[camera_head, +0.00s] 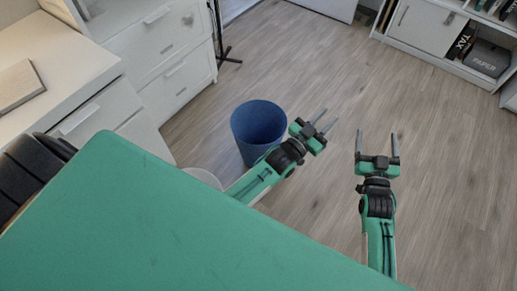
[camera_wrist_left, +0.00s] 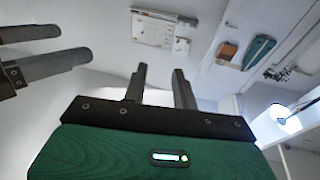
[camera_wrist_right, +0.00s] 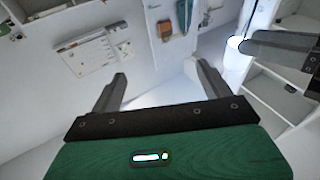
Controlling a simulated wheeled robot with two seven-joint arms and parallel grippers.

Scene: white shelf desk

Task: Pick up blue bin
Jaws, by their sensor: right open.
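The blue bin (camera_head: 255,133) stands upright on the wood floor beside the white drawers, its open top facing up. It is not visible in either wrist view. My left gripper (camera_head: 329,117) is to the right of the bin, with a gap between its fingers and nothing held. Its forearm passes by the bin's lower right side in the head view; contact cannot be told. The left wrist view shows its two fingers (camera_wrist_left: 159,80) apart. My right gripper (camera_head: 377,134) is further right over the floor, open and empty. Its spread fingers also show in the right wrist view (camera_wrist_right: 158,72).
White drawers (camera_head: 175,75) and a white desk (camera_head: 60,50) stand to the left. A black stand (camera_head: 222,45) is behind the bin. A pale round object (camera_head: 203,177) is partly hidden. A white shelf (camera_head: 430,38) is at the back right. The floor between is clear.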

